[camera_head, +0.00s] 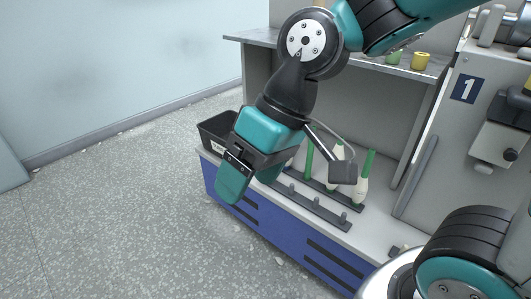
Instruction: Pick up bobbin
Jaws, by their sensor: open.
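My gripper (250,186) hangs in front of the blue and white bench, its teal fingers pointing down and apart. Nothing shows between them. Behind and to the right of it, green bobbins stand upright on a dark peg rail. One bobbin with white thread (361,190) stands at the right end. My gripper hides some of the rail's left side.
A black bin (213,134) stands at the bench's left end. A front rail with short, empty pegs (318,205) runs along the bench. The upper shelf (257,37) holds a yellow spool (421,61) and a green one (393,57). A machine panel marked 1 (466,88) rises at right. The floor at left is clear.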

